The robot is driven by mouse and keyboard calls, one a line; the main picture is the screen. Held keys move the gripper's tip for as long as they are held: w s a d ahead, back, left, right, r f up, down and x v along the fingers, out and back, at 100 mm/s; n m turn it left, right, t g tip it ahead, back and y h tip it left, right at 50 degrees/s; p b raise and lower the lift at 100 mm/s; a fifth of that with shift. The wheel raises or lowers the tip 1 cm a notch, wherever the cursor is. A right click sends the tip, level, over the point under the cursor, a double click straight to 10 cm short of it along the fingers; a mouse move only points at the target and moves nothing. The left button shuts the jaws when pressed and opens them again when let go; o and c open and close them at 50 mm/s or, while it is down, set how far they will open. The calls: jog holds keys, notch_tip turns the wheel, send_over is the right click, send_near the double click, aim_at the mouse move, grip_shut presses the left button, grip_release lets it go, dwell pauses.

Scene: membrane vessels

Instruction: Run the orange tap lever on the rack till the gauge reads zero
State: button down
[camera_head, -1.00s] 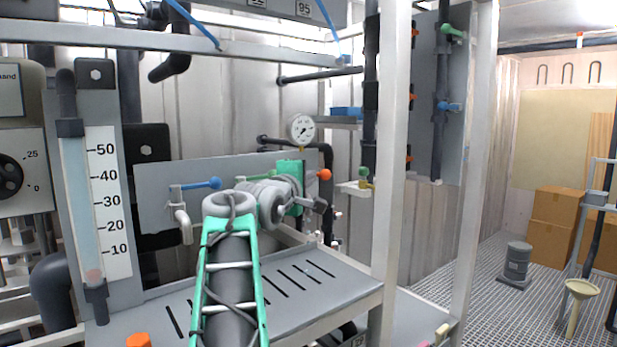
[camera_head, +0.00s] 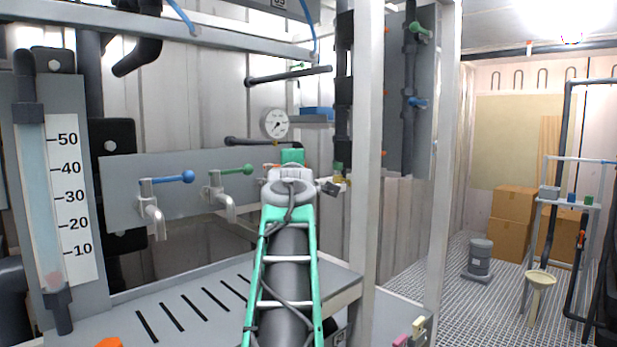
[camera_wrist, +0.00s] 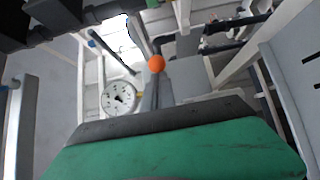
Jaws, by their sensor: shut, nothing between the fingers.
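The orange tap lever shows its round orange knob (camera_wrist: 156,63) in the wrist view, just beyond the tips of my gripper (camera_wrist: 156,86). My gripper is shut and empty, its grey fingers pointing at the knob; whether they touch it I cannot tell. In the head view only a sliver of orange (camera_head: 269,165) shows beside my wrist, and my arm hides the fingers and most of that tap. The round white gauge (camera_head: 276,123) stands above the tap panel. It also shows in the wrist view (camera_wrist: 119,97), left of the knob; its needle is too small to read surely.
A blue-levered tap (camera_head: 175,179) and a green-levered tap (camera_head: 235,170) sit left on the grey panel. A slotted shelf (camera_head: 190,300) lies below. A white upright post (camera_head: 366,150) stands close right of my arm. A level tube (camera_head: 43,200) stands far left.

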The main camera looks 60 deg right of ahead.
jog(key=shift+x, duration=1.6)
jog(key=shift+d, duration=0.15)
